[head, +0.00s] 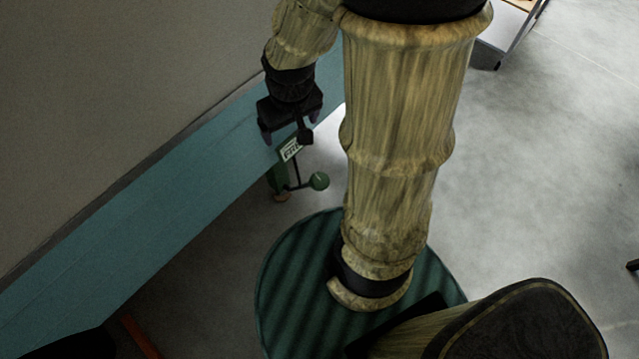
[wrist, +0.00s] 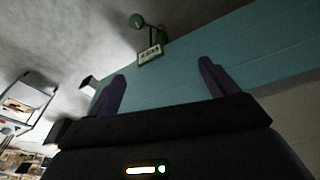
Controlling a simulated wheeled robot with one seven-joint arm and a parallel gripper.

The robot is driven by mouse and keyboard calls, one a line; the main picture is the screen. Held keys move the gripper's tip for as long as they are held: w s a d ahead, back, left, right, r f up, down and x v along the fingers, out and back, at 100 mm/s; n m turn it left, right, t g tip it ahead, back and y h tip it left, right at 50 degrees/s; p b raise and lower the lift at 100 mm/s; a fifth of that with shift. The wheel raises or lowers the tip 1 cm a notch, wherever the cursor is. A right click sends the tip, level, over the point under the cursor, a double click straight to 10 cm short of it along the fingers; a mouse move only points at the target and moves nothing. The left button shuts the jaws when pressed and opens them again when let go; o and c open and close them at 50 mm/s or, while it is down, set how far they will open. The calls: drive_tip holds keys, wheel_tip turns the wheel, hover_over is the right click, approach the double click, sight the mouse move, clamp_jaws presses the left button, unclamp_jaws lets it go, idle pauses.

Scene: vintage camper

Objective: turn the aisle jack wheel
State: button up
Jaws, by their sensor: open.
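The aisle jack is a small green device (head: 279,178) low beside the teal panel in the head view. It carries a white label plate (head: 291,150) and a dark rod ending in a round green knob (head: 319,181). My gripper (head: 290,128) is open and empty just above the label plate, pointing down. In the wrist view the label plate (wrist: 150,53) and green knob (wrist: 137,20) appear beyond my open fingers (wrist: 163,70), toward the top and apart from them. The full shape of the wheel is too small and dark to tell.
A long teal panel (head: 150,205) runs along the wall (head: 110,90) at the left. Pale grey floor (head: 540,160) lies open to the right. A light-coloured cabinet (head: 505,30) stands at the top right; shelving (wrist: 25,105) shows at the wrist view's left.

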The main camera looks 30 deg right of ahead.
sight(320, 179)
drive_tip(key=w+d+f+n+b, duration=0.1)
drive_tip(key=w+d+f+b, duration=0.2)
drive_tip(key=f+b, duration=0.5)
drive_tip(key=w+d+f+n+g+b, duration=0.1)
drive_tip(key=w+d+f+b, duration=0.2)
drive_tip(key=f, duration=1.1)
drive_tip(key=w+d+f+n+g+b, duration=0.1)
drive_tip(key=w+d+f+b, duration=0.3)
drive_tip(key=f+b, duration=0.7)
drive_tip(key=shift+d+f+b, duration=0.3)
drive_tip(key=shift+d+b, duration=0.75)
drive_tip(key=shift+w, duration=0.1)
wheel_tip(320, 179, down, 18)
drive_tip(key=b, duration=0.6)
drive_tip(key=shift+r, duration=0.25)
drive_tip(key=c, duration=1)
